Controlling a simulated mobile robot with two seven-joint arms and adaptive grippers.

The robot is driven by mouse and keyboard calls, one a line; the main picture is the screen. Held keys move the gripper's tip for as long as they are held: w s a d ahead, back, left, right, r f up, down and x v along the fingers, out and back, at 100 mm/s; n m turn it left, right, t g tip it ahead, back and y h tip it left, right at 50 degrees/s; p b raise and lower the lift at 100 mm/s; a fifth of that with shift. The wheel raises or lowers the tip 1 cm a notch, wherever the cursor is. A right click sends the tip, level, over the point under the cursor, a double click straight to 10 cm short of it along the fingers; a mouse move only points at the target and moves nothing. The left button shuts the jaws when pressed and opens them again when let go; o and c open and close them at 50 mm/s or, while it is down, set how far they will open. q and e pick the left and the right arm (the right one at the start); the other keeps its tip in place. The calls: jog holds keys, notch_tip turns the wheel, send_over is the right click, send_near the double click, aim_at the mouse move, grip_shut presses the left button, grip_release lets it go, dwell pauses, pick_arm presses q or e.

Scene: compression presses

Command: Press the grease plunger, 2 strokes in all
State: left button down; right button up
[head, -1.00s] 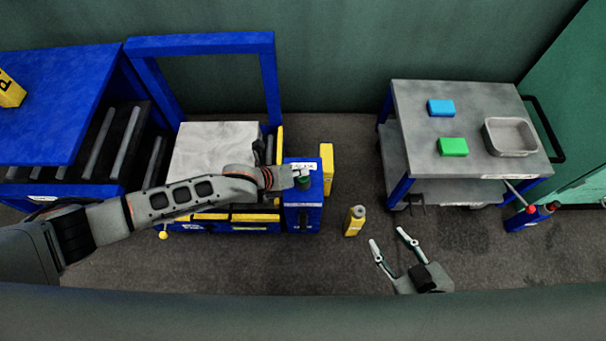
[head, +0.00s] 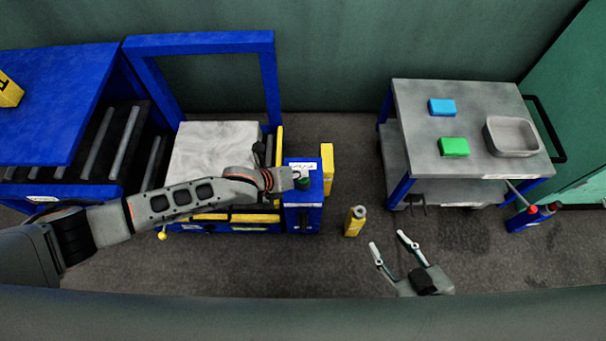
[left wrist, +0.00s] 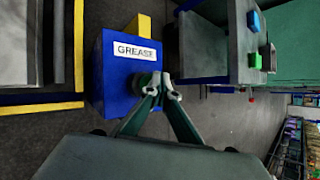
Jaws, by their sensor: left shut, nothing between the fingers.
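The grease unit is a blue box (head: 302,217) at the right end of the press, with a white label on top. In the left wrist view the label (left wrist: 136,50) reads GREASE. My right gripper (head: 389,244) is open and empty, low at the front, away from the box.
A yellow bottle (head: 355,221) stands on the floor right of the box. A grey cart (head: 465,110) at right carries a blue block (head: 441,107), a green block (head: 454,147) and a grey tray (head: 512,150).

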pick_arm(q)
jog(key=shift+s+f, duration=0.15)
jog(key=shift+f, duration=0.45)
pick_arm(e)
jog(key=shift+s+f, duration=0.1)
jog(key=shift+f, duration=0.05)
dwell(0.4)
pick_arm(q)
jog(key=shift+r+p, duration=0.4)
jog(key=shift+r, duration=0.55)
jog(key=shift+r+p, duration=0.3)
jog(key=shift+r, duration=0.2)
pick_arm(e)
jog(key=shift+w+r, duration=0.35)
jog(key=shift+r, duration=0.25)
jog(key=shift+w+r, duration=0.3)
jog(key=shift+r, duration=0.3)
